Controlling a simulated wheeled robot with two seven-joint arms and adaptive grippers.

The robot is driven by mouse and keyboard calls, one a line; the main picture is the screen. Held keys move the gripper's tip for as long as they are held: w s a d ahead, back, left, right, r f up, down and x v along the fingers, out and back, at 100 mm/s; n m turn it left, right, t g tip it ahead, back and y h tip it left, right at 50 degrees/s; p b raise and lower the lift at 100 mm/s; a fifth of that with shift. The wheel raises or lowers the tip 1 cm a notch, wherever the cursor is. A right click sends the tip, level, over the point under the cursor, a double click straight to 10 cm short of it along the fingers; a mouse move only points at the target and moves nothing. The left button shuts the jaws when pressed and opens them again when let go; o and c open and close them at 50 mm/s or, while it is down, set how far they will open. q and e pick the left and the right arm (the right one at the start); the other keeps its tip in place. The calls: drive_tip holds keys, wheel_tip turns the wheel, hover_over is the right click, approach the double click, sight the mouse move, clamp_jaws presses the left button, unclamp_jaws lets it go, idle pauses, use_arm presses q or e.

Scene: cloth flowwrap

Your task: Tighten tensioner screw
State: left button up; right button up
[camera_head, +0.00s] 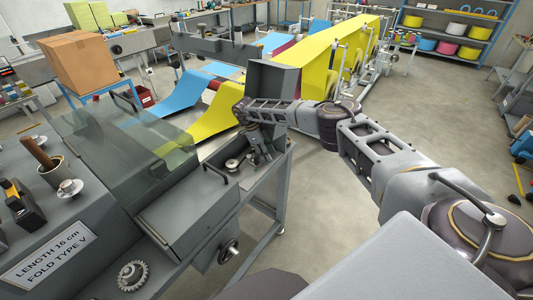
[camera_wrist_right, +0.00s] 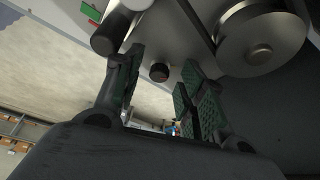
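In the head view my right gripper (camera_head: 261,155) points down at the machine's right end; the knob is not discernible there. My left gripper is not in view.
Metal rollers (camera_wrist_right: 262,42) lie close beyond the right finger, and another cylinder (camera_wrist_right: 116,28) is by the left finger. A grey box-like housing (camera_head: 189,203) and a clear cover (camera_head: 125,145) stand left of the gripper. Yellow cloth (camera_head: 212,115) runs behind it.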

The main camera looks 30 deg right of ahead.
drive_tip(key=shift+r, duration=0.1)
wheel_tip(320, 180, up, 10)
idle(0.9)
idle(0.5)
